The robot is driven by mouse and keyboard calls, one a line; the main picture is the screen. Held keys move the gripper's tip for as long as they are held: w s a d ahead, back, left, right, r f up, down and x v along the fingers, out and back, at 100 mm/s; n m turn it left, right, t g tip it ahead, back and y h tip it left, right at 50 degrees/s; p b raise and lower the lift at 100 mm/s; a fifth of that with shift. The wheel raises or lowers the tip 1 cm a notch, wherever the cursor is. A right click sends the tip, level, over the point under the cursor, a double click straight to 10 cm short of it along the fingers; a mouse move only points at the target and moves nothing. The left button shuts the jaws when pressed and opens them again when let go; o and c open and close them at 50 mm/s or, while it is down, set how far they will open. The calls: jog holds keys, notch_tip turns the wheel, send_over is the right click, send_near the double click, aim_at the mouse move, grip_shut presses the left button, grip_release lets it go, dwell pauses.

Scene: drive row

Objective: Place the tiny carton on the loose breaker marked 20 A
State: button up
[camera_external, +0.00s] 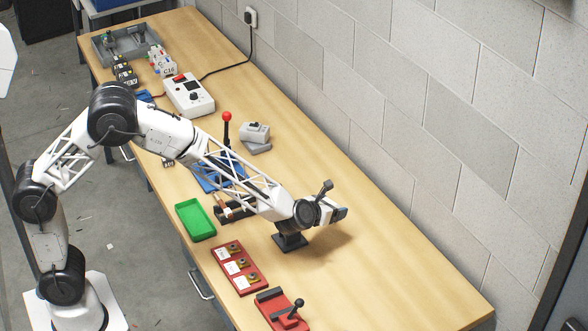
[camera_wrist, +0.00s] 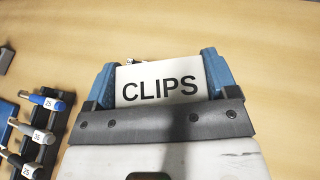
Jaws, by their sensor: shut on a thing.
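The tiny carton (camera_wrist: 160,84) is a white box with CLIPS printed on it. In the wrist view it sits between the two blue fingers of my gripper (camera_wrist: 160,78), which is shut on it. In the outside view my arm's end is over the bare wood on the near right part of the bench; the carton cannot be made out there. White breakers (camera_external: 165,64) stand at the far left end, one seemingly marked C16. Dark breaker-like blocks (camera_external: 124,72) stand beside them. A 20 A marking cannot be read on any of them.
A grey tray (camera_external: 96,50), a white meter box (camera_external: 188,96), a red-knobbed lever (camera_external: 227,122) and grey boxes (camera_external: 255,132) stand along the bench. A green tray (camera_external: 195,220) and red panels (camera_external: 238,268) line the front edge. Driver handles (camera_wrist: 32,134) show left of the carton.

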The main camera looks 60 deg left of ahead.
jog(key=w+a+r+n+g+y, duration=0.1)
jog(key=w+a+r+y, duration=0.1)
jog(key=a, duration=0.6)
jog(key=w+a+r+n+y, duration=0.1)
jog(key=w+a+n, duration=0.15)
jog(key=a, duration=0.55)
notch_tip(320, 180, up, 7)
jog(key=n+g+y, duration=0.5)
jog(key=n+g, duration=0.2)
send_over(254, 120)
jog(key=shift+s+d, duration=0.1)
jog(key=shift+f+y, duration=0.15)
jog(key=shift+y, duration=0.15)
jog(key=shift+m, duration=0.25)
jog(key=shift+f, duration=3.05)
jog(key=shift+f, duration=0.1)
jog(key=shift+f, duration=1.75)
jog(key=shift+f, duration=0.15)
jog(key=o, duration=0.9)
